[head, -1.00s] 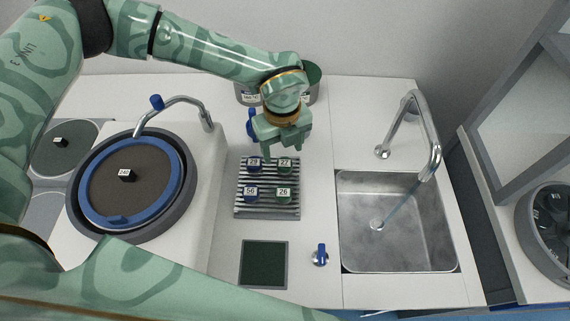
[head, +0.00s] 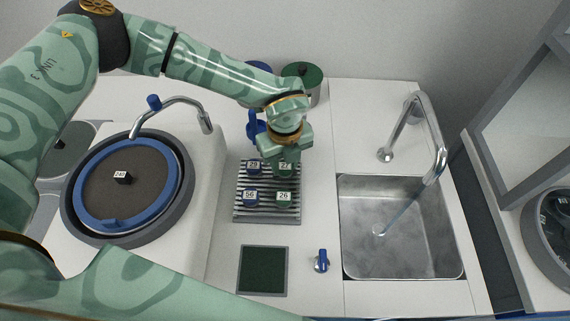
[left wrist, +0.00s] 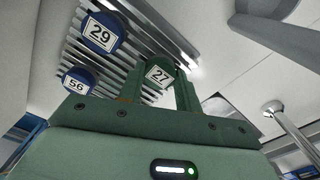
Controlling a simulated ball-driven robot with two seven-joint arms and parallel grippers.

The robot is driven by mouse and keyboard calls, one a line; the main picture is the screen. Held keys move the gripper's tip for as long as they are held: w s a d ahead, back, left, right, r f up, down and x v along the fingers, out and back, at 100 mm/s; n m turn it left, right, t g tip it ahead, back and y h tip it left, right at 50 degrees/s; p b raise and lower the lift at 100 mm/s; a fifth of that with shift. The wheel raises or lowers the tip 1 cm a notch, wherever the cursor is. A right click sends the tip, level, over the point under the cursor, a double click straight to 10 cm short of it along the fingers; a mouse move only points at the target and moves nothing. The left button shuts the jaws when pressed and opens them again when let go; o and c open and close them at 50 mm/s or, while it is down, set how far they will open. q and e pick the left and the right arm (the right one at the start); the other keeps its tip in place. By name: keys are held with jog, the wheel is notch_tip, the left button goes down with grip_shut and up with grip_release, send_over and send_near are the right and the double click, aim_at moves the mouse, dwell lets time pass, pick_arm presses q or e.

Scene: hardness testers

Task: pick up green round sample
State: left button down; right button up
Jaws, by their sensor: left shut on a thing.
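The green round sample labelled 27 (head: 285,168) is at the back right of the ribbed rack (head: 267,216). In the left wrist view the same green sample (left wrist: 160,74) shows between my two fingers. My left gripper (head: 283,160) comes down from above and is shut on it. I cannot tell whether the sample is still touching the rack. Another green sample, labelled 26 (head: 284,199), sits in front of it in the rack. My right gripper is not in view.
Blue samples 29 (head: 253,167) and 56 (head: 250,198) stand close by in the rack's left column. A sink (head: 400,255) with running water lies right, a round grinding wheel (head: 105,195) left. A dark green pad (head: 262,270) lies in front.

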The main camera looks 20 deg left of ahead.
aim_at(285, 165)
pick_arm(q)
jog(key=shift+r, duration=0.15)
jog(key=shift+r, duration=0.3)
notch_tip(285, 165, up, 3)
jog(key=shift+f+p, duration=0.15)
jog(key=shift+p, duration=0.5)
jog(key=s+a+r+p, duration=0.3)
jog(key=s+a+r, duration=0.2)
jog(key=s+r, duration=0.4)
jog(key=s, duration=0.4)
jog(key=shift+r, duration=0.25)
